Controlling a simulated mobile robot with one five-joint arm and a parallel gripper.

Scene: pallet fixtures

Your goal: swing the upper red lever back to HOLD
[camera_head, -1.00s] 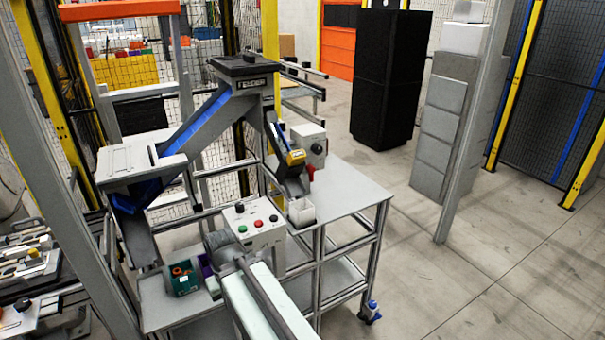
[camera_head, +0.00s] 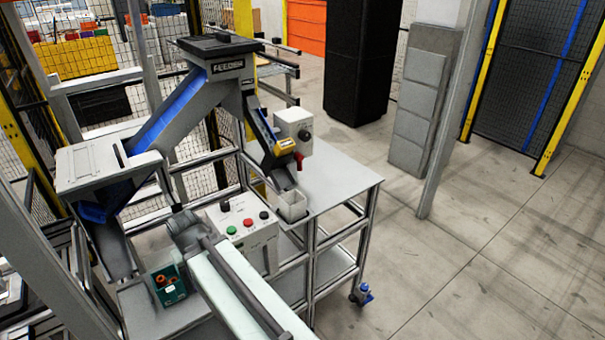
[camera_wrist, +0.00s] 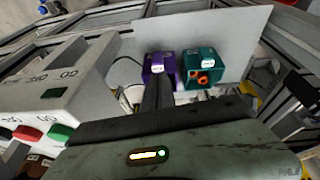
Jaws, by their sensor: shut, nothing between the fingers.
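A small red lever (camera_head: 299,159) shows in the head view beside the yellow-labelled end of the feeder chute, below a white box with a dark knob (camera_head: 292,124). It is too small to read its setting or any HOLD mark. It does not show in the wrist view. My gripper (camera_wrist: 158,84) is shut and empty in the wrist view, its dark fingers pointing toward a purple bin (camera_wrist: 160,64) and a teal bin (camera_wrist: 199,68). In the head view my arm reaches in from the bottom, left of and below the lever, well apart from it.
A control box (camera_head: 243,229) with buttons and a black knob stands close right of my arm's end. The grey feeder frame (camera_head: 218,46) rises behind. A small white tray (camera_head: 291,206) sits under the chute. The tabletop right of it (camera_head: 338,180) is clear.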

